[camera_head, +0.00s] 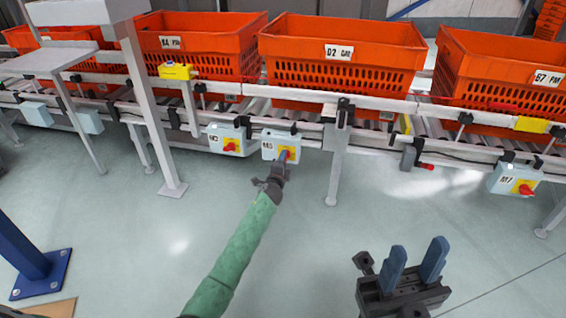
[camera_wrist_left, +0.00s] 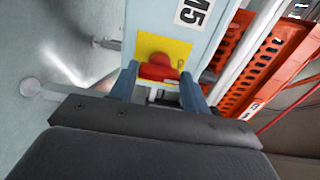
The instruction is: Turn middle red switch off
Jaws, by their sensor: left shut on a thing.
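The middle switch box (camera_head: 269,146), marked M5, hangs on the conveyor frame in the head view. In the left wrist view its red switch knob (camera_wrist_left: 158,69) sits on a yellow plate (camera_wrist_left: 178,50). My left gripper (camera_head: 283,157) is at this box, its blue fingers on either side of the red knob and shut on it. The left wrist view shows the fingers (camera_wrist_left: 158,82) close up; the knob's lower part is partly hidden. My right gripper (camera_head: 415,262) is open and empty above the floor at the lower right, away from the switches.
Another box with a red switch (camera_head: 230,146) is just left, and box M7 (camera_head: 512,180) is far right. Orange totes (camera_head: 342,50) stand on the conveyor above. A support leg (camera_head: 335,170) stands right of the middle box. The floor in front is clear.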

